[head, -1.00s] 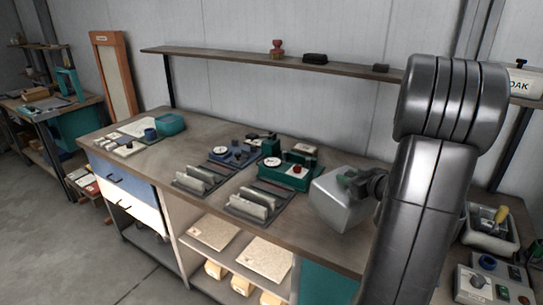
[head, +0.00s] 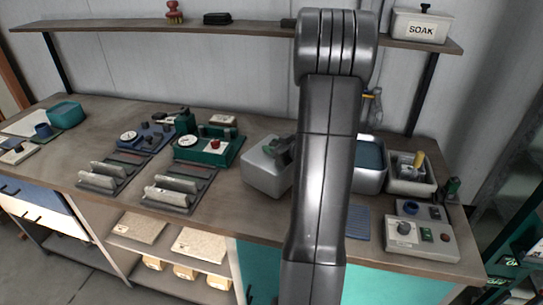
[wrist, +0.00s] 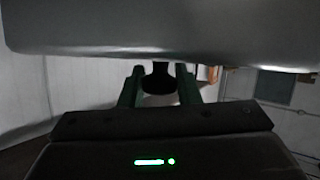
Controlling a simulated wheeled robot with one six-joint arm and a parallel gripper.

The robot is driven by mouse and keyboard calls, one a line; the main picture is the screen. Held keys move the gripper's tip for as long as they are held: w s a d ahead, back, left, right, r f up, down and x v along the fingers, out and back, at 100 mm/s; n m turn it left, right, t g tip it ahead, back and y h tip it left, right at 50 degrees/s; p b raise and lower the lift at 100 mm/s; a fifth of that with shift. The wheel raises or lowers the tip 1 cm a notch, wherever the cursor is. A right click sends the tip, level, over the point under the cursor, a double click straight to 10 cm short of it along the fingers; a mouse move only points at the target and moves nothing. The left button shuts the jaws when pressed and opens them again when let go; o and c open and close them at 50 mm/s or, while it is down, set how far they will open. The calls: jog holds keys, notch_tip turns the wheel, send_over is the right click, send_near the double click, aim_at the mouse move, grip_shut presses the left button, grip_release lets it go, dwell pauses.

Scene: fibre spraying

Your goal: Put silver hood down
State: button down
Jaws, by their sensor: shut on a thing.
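The silver hood (head: 265,172) is a pale metal box with rounded edges, in the head view left of my dark arm. It is over the middle of the workbench (head: 230,205); I cannot tell whether it touches the top. My gripper (head: 281,150) is at the hood's upper right side, partly hidden by my arm. In the wrist view the green fingers of my gripper (wrist: 159,88) are shut on the hood's black knob (wrist: 160,76). The hood's grey face (wrist: 160,30) fills the top of that view.
Left of the hood are a green device with a dial (head: 208,147), a blue device (head: 146,137) and grey racks (head: 180,188). Right of my arm are a water-filled basin (head: 370,160), a tray with tools (head: 412,178) and a control box (head: 420,233). A wall shelf (head: 120,26) runs behind.

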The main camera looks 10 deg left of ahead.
jog(key=shift+f, duration=2.1)
jog(key=c, duration=1.1)
grip_release()
jog(key=v, duration=1.2)
jog(key=shift+b, duration=0.35)
